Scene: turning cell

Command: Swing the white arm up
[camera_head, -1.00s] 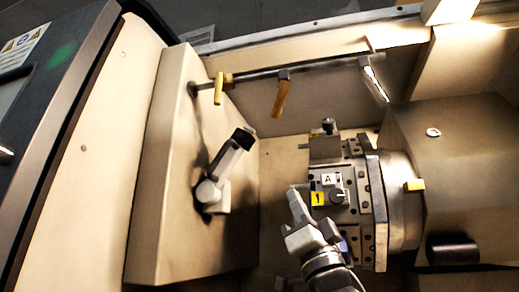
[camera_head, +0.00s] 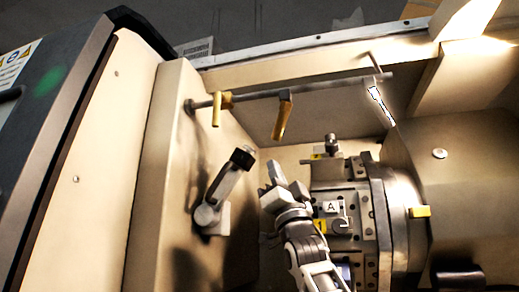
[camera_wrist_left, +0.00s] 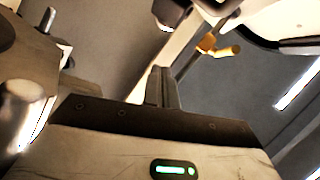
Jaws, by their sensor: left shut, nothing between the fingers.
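The white arm (camera_head: 222,188) is a short pale lever on the tan left panel. It leans up and to the right from a round pivot (camera_head: 207,216) to a black block-shaped tip (camera_head: 242,158). My left gripper (camera_head: 271,174) is in the middle of the machine space, just right of the black tip, with a visible gap in the head view. Its fingers (camera_wrist_left: 161,86) are together and empty in the wrist view. I cannot tell its depth relative to the white arm. My right gripper is in neither view.
A horizontal rod (camera_head: 300,88) with yellow levers (camera_head: 283,115) crosses above the gripper. The chuck-like fixture (camera_head: 345,200) with an "A" label stands close on the right. A yellow piece (camera_wrist_left: 215,47) shows beyond the fingers in the wrist view.

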